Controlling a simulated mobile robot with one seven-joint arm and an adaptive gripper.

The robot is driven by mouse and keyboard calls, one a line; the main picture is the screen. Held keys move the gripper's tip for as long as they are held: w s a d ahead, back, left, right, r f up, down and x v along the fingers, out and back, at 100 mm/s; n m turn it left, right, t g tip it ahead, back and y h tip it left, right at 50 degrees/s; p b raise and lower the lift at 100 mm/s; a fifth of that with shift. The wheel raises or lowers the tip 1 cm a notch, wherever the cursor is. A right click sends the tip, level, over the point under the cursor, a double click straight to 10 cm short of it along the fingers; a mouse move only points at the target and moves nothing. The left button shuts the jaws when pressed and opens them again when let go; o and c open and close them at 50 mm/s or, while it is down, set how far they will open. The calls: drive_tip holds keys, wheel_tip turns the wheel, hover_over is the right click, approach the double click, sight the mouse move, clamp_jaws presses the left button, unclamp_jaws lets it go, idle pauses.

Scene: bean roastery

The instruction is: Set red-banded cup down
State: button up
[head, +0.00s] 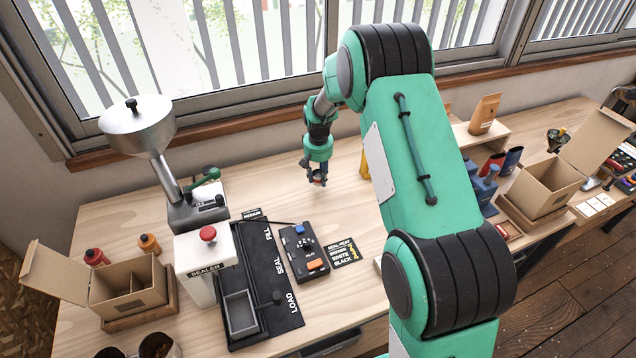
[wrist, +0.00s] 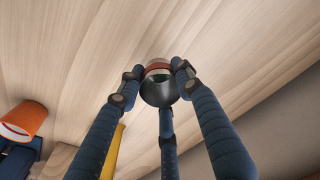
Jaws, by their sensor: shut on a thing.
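The red-banded cup (wrist: 158,87) is a small dark, shiny cup with a reddish band near its rim. My gripper (wrist: 157,76) is shut around it, with fingers on its left and right sides and one at the near side. In the head view my gripper (head: 318,180) points down over the bare back part of the wooden workbench (head: 235,185). The cup shows there only as a small reddish bit between the fingertips. I cannot tell whether its base touches the wood.
A yellow object (head: 364,165) stands just right of my gripper. In front are a black control box (head: 304,250) and the white sealer (head: 197,266). A metal hopper machine (head: 138,122) stands left. The wrist view shows an orange object (wrist: 24,120) at left. Bare wood surrounds the cup.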

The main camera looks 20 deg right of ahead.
sight(318, 181)
drive_tip(key=shift+w, duration=0.45)
drive_tip(key=shift+f, duration=0.1)
drive_tip(key=shift+f+b, duration=0.35)
drive_tip(key=shift+f, duration=1.3)
drive_tip(key=shift+f, duration=0.2)
drive_tip(key=o, duration=0.9)
drive_tip(key=shift+o, duration=0.2)
drive_tip(key=shift+r, duration=0.15)
wheel_tip(318, 181, up, 12)
drive_tip(key=s+p, duration=0.1)
drive_tip(key=shift+a+p, duration=0.15)
drive_tip(key=shift+p, duration=0.15)
